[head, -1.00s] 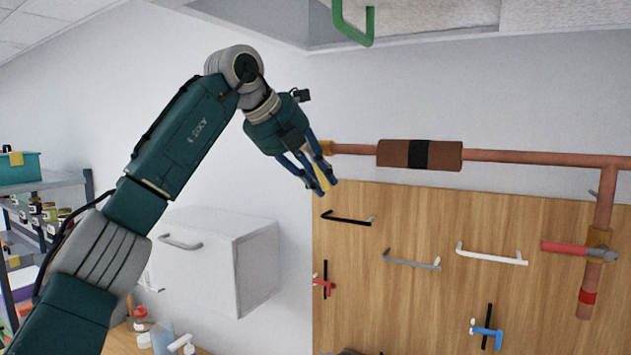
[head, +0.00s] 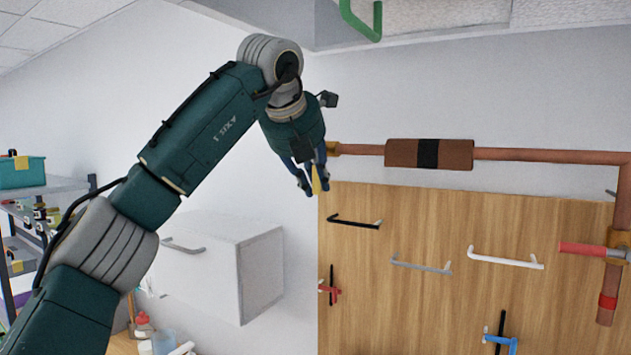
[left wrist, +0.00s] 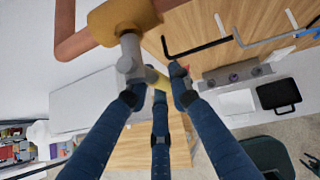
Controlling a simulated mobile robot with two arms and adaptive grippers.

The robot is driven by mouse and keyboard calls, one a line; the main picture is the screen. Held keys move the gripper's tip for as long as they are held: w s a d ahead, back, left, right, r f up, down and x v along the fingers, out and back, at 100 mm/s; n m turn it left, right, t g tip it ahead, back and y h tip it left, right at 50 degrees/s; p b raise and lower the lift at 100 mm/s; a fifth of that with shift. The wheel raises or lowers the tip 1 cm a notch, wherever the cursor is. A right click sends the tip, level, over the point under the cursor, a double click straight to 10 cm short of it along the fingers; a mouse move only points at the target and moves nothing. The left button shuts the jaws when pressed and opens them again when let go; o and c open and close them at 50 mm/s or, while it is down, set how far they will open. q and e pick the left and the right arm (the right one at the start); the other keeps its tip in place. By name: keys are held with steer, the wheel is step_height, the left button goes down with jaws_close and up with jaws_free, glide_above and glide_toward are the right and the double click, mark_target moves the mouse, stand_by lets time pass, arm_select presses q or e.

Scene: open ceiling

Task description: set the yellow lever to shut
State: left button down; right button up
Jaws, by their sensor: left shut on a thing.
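The yellow lever (head: 316,180) hangs down, leaning slightly left, below the brass valve (head: 333,149) at the left end of the copper pipe. My left gripper (head: 313,188) is shut on it, with fingers pointing down. In the left wrist view the fingers (left wrist: 160,92) close around the yellow lever (left wrist: 161,80), which joins a grey stem (left wrist: 130,60) under the brass valve body (left wrist: 125,18). The fingers hide part of the lever. My right gripper is not in view.
The copper pipe (head: 540,156) with a brown sleeve (head: 400,153) runs right to a red lever (head: 583,249). Below, a wooden panel (head: 400,310) carries black, grey and white handles. A white cabinet (head: 215,265) is left of it; a green handle (head: 362,22) hangs above.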

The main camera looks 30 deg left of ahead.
arm_select(q)
steer(key=c, duration=1.5)
jaws_free()
steer(key=shift+a, duration=0.1)
steer(key=shift+c, duration=0.2)
steer(key=v, duration=0.7)
steer(key=shift+s+r, duration=0.2)
steer(key=shift+w, duration=0.1)
